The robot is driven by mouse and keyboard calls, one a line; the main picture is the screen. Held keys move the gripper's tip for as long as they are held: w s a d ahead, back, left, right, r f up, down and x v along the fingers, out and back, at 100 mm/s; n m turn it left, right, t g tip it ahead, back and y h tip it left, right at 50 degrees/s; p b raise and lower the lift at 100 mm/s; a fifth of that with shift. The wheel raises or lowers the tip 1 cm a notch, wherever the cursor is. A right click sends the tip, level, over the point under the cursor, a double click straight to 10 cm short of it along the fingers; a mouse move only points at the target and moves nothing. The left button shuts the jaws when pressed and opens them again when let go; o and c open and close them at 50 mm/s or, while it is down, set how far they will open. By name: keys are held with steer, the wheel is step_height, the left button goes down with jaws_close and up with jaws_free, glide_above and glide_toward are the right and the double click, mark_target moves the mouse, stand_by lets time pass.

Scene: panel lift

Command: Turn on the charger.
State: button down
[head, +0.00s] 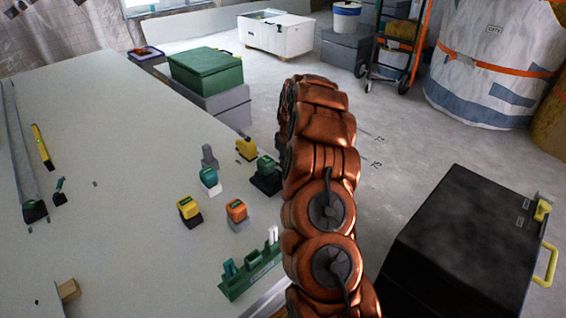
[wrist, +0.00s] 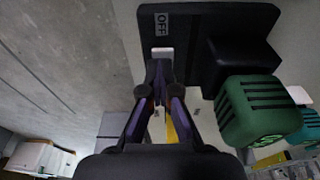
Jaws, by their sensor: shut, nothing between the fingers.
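The charger is a black unit (wrist: 205,20) in the wrist view, with an OFF label (wrist: 162,24) and a small white switch (wrist: 162,53) below it. A green battery block (wrist: 255,108) sits on its raised part at the right. My gripper (wrist: 160,68) is shut and empty, its fingertips right at the switch's lower edge; whether they touch cannot be told. In the head view the black charger (head: 266,186) with its green block (head: 267,167) stands near the table's right edge, partly beside my copper arm. My gripper is hidden there.
The pale table (head: 110,160) also holds a teal tool battery (head: 209,178), a yellow one (head: 188,208), an orange one (head: 237,211) and a green rack (head: 250,272). A green case (head: 205,72) stands beyond. A large black box (head: 465,250) stands at the right.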

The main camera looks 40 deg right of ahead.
steer(key=shift+r+p, duration=0.4)
steer(key=shift+r, duration=0.1)
step_height(320, 180, up, 13)
steer(key=s+p, duration=0.1)
steer(key=p, duration=0.4)
steer(key=shift+s+f, duration=0.15)
steer(key=shift+s, duration=0.2)
steer(key=shift+d, duration=0.1)
steer(key=w+p, duration=0.1)
steer(key=p, duration=0.4)
steer(key=shift+w+a+f+t+p, duration=0.1)
steer(key=shift+w+a+t+p, duration=0.2)
steer(key=shift+w+a+p, duration=0.1)
